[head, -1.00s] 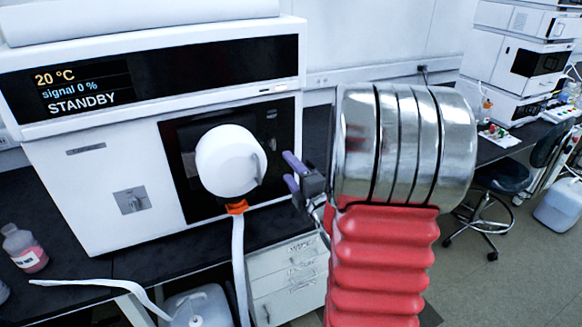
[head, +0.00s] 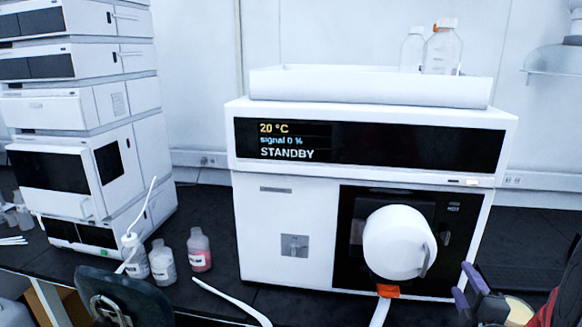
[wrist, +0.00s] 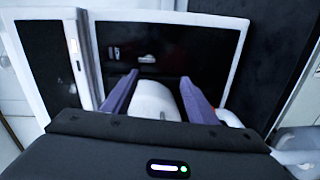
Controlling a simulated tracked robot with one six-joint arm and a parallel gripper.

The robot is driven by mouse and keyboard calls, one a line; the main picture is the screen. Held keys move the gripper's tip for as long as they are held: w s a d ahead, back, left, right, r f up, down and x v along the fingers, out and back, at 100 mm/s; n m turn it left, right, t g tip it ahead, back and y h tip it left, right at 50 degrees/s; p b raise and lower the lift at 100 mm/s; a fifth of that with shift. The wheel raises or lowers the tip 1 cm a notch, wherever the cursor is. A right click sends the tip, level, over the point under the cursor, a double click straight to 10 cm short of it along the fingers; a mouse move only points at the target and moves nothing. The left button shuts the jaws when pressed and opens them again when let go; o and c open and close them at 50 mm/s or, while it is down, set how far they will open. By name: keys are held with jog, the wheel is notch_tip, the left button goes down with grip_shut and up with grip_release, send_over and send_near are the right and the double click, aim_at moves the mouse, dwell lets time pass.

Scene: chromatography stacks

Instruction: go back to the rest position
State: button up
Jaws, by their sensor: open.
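My gripper (head: 466,284) shows at the lower right of the head view, with two purple fingers just right of a round white knob-like part (head: 398,242) on the instrument front. The gripper is open. In the wrist view its fingers (wrist: 159,78) stand apart, and the white rounded part (wrist: 155,100) appears between them, beyond the jaws. I see nothing gripped. Most of my arm is outside the head view.
The white instrument (head: 262,225) reads STANDBY and has bottles (head: 443,50) in its top tray. A stack of modules (head: 70,110) stands at left. Small bottles (head: 199,250) sit on the dark bench between them. A chair back (head: 120,297) is at the front left.

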jog(key=s+a+f+m+g, duration=0.1)
jog(key=s+f+m+g, duration=0.9)
jog(key=f+m, duration=0.15)
jog(key=s+a+r+y, duration=0.1)
jog(key=s+a+r, duration=0.2)
jog(key=a, duration=0.7)
jog(key=s+a+r+m+y, duration=0.1)
jog(key=s+a+r+y, duration=0.1)
jog(key=a+r, duration=0.6)
jog(key=s+a+r+m+g+y, duration=0.1)
jog(key=s+a+r, duration=0.3)
jog(key=a, duration=0.8)
jog(key=shift+s+a+r+y, duration=0.25)
jog(key=shift+r+y, duration=0.15)
jog(key=shift+r, duration=0.3)
